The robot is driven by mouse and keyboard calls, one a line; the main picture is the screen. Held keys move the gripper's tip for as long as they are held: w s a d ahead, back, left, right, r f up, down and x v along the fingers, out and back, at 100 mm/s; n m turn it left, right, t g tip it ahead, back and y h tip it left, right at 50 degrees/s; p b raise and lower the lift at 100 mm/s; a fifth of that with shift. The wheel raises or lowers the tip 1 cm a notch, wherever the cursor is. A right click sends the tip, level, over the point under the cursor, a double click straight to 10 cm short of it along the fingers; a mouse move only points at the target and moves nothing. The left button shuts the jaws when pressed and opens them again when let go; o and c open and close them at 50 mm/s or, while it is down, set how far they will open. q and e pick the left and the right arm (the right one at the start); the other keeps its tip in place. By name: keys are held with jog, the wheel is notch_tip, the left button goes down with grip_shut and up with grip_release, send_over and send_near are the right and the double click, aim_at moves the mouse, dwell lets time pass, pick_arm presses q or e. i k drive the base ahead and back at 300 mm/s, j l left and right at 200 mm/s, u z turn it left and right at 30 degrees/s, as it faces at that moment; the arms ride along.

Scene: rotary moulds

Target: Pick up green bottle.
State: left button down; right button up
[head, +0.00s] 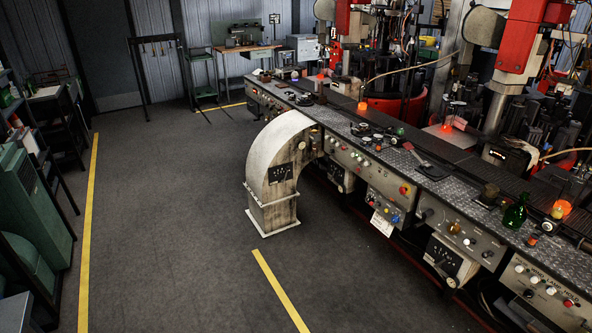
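A green bottle (515,212) stands upright on the metal-topped machine bench (462,188), near the right edge of the head view. Small dark parts and a glowing orange light are close beside it. Neither of my grippers shows in the head view, so nothing of mine is seen touching the bottle.
A curved pale metal duct (272,165) juts from the bench front onto the floor. Red machinery (525,35) rises behind the bench. The grey floor (175,210) with yellow lines is open at the left and centre. A green cabinet (35,205) stands at far left.

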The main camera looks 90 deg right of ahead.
aim_at(516, 215)
jog(key=z, duration=4.35)
jog(key=i+z, duration=0.1)
jog(key=i, duration=0.5)
jog(key=i+z, duration=0.1)
jog(key=i, duration=0.5)
jog(key=i+j+z, duration=0.15)
jog(key=i, duration=0.45)
jog(key=i+j+z, duration=0.1)
jog(key=i, duration=0.45)
